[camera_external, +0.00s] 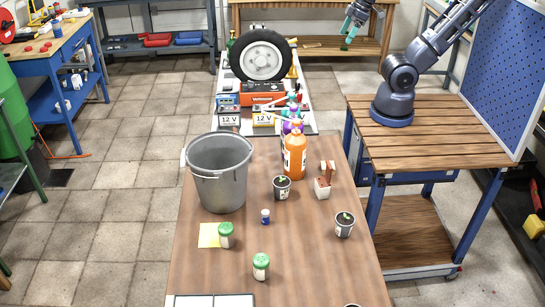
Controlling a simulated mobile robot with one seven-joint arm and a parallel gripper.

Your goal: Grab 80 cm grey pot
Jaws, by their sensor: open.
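A large grey bucket-like pot (222,188) with a handle stands upright at the left edge of the brown wooden table (325,275). Two small dark pots with seedlings and pale labels stand to its right, one near the middle (282,190) and one nearer the right edge (344,230). No size marking is readable on any of them. My gripper (348,38) is small at the top of the picture, far beyond and above the table. It is open and apart from all the pots.
Orange bottle (294,157), brick-like block (322,188), blue-capped vial (265,216) and green-lidded jars (226,236), (261,267) share the table. A wheel (262,56) and 12 V batteries (229,121) stand behind. The table's front right is mostly clear.

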